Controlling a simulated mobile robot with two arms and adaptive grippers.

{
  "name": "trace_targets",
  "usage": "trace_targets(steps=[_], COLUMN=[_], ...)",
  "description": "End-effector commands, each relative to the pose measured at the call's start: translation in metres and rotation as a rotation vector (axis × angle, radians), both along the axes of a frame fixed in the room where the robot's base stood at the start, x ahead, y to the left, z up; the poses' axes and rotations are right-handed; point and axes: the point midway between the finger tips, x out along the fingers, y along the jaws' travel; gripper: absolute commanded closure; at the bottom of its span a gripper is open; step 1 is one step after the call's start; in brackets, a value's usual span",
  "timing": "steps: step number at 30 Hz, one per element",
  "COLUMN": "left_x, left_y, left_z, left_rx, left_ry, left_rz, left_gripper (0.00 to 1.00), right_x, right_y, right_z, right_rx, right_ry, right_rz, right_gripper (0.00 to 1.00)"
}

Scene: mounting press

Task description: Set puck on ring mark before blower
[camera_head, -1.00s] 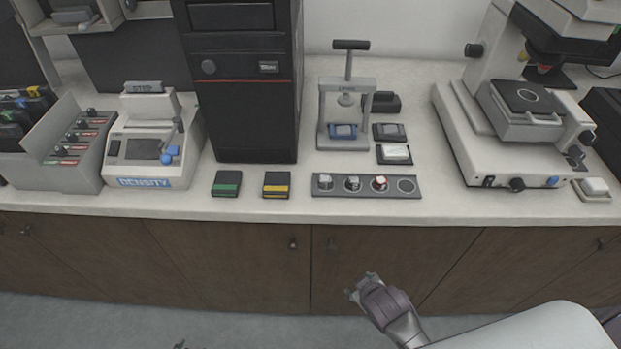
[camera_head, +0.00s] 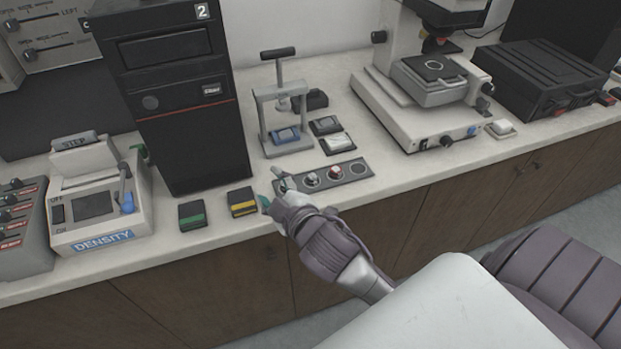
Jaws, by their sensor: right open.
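A dark strip (camera_head: 345,178) near the counter's front edge carries a row of ring marks. A puck with a red-marked top (camera_head: 334,171) and a pale puck (camera_head: 312,179) stand on it. The rightmost ring mark (camera_head: 358,167) is bare. My right gripper (camera_head: 273,192) is open at the strip's left end, fingertips spread. The leftmost position is largely hidden by its fingers; I cannot tell whether they touch a puck there. Another ring mark (camera_head: 434,65) shows on the microscope-like device's stage. I cannot tell which thing is the blower. My left gripper is out of view.
A small hand press (camera_head: 284,110) stands behind the strip, with small pads (camera_head: 335,142) beside it. A tall black tower (camera_head: 190,130) and the density device (camera_head: 97,205) stand further left.

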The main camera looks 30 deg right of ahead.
Motion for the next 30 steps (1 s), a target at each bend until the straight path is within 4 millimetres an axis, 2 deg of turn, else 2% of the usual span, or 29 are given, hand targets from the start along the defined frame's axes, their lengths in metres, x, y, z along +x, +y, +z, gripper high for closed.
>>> trace_targets(steps=[3,8,12,15,18,21,23,24,26,27,28,30], left_x=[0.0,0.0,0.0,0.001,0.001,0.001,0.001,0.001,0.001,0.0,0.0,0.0], left_y=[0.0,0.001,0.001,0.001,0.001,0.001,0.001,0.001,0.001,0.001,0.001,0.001], left_z=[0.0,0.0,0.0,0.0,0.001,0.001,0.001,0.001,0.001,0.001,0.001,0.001], left_rx=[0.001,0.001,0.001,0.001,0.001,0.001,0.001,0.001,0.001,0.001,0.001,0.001], left_ry=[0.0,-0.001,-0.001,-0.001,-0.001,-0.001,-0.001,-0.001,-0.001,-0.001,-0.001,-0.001], left_rz=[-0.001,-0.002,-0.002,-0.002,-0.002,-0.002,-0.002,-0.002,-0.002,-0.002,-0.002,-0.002], left_gripper=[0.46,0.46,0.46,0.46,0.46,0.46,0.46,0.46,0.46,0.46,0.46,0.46], right_x=[0.022,0.043,0.046,0.035,0.021,0.012,0.011,0.012,0.018,0.022,0.027,0.036], right_y=[0.013,0.045,0.096,0.136,0.167,0.178,0.174,0.165,0.144,0.124,0.107,0.061], right_z=[0.037,0.098,0.157,0.177,0.173,0.148,0.127,0.112,0.091,0.078,0.069,0.056], right_rx=[-0.119,-0.348,-0.679,-0.966,-1.258,-1.553,-1.727,-1.838,-1.998,-2.095,2.131,1.982], right_ry=[-0.164,-0.447,-0.795,-1.05,-1.27,-1.448,-1.525,-1.563,-1.595,-1.597,1.566,1.326], right_rz=[0.08,0.223,0.419,0.591,0.78,0.999,1.149,1.259,1.44,1.572,-1.656,-1.682], right_gripper=[0.4,0.4,0.4,0.4,0.4,0.4,0.4,0.4,0.4,0.4,0.4,0.4])
